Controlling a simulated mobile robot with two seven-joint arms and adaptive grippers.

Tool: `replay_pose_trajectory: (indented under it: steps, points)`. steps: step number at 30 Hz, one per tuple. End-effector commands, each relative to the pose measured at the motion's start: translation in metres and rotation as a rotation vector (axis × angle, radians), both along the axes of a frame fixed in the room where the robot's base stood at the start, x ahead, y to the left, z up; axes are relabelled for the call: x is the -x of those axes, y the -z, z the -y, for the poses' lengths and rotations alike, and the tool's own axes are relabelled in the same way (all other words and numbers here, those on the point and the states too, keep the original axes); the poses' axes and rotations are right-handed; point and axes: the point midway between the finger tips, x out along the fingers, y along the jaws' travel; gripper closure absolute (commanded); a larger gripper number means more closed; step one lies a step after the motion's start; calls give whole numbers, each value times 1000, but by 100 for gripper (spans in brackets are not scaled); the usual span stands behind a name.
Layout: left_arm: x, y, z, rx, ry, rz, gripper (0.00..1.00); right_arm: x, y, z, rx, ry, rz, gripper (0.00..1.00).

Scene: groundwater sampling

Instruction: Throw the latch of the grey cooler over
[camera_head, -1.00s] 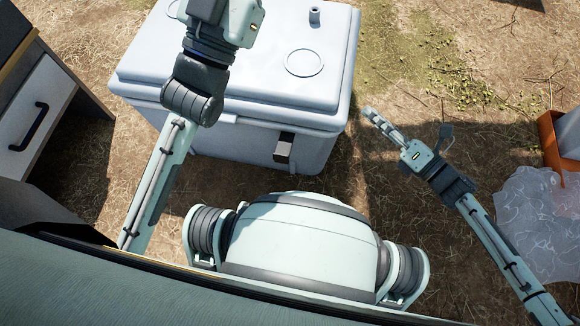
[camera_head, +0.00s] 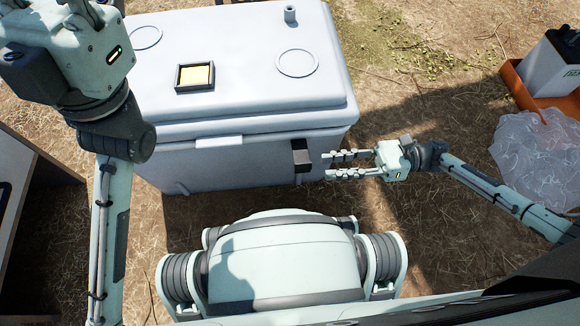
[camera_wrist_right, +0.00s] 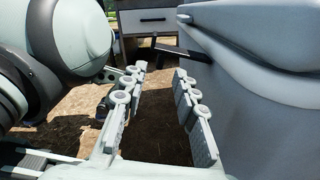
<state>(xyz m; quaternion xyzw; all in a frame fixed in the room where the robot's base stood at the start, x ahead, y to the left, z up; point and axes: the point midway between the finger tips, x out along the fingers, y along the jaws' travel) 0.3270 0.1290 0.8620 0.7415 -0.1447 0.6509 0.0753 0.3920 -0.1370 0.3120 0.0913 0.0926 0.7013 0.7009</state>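The grey cooler (camera_head: 250,122) stands on the ground with its lid shut. Its dark latch (camera_head: 301,158) is on the front wall, right of the middle, just below the lid rim. My right gripper (camera_head: 329,165) is open and empty, just right of the latch, with its fingers pointing left at it. In the right wrist view the latch (camera_wrist_right: 190,52) sticks out from the cooler wall (camera_wrist_right: 245,100), beyond the open fingertips (camera_wrist_right: 160,73). My left gripper (camera_head: 82,14) is at the upper left, left of the lid; its fingertips are cut off, so its state is unclear.
A small dark-framed yellow item (camera_head: 195,76) lies on the lid. A clear plastic bag (camera_head: 540,160) and an orange tray (camera_head: 535,98) holding a white-and-black container (camera_head: 553,62) are at the right. A cabinet (camera_head: 28,190) stands at the left.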

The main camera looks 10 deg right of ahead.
Motion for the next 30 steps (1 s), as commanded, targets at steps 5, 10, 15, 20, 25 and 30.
replay_pose_trajectory:
  steps: [5,10,15,20,25,30]
  points:
    - [0,0,0,2,0,-4,67,1,-1,-24,-4,-2,0,71]
    - [0,0,0,3,0,-6,67,1,-1,-52,-3,-2,0,71]
    - [0,0,0,4,0,-8,67,0,-1,-71,-2,0,-1,71]
    - [0,0,0,4,0,-8,67,0,-1,-77,-2,0,-1,71]
    - [0,0,0,4,0,-8,67,0,0,-77,-1,-1,-1,71]
    - [0,0,0,4,0,-8,67,0,0,-77,-1,-1,-1,88]
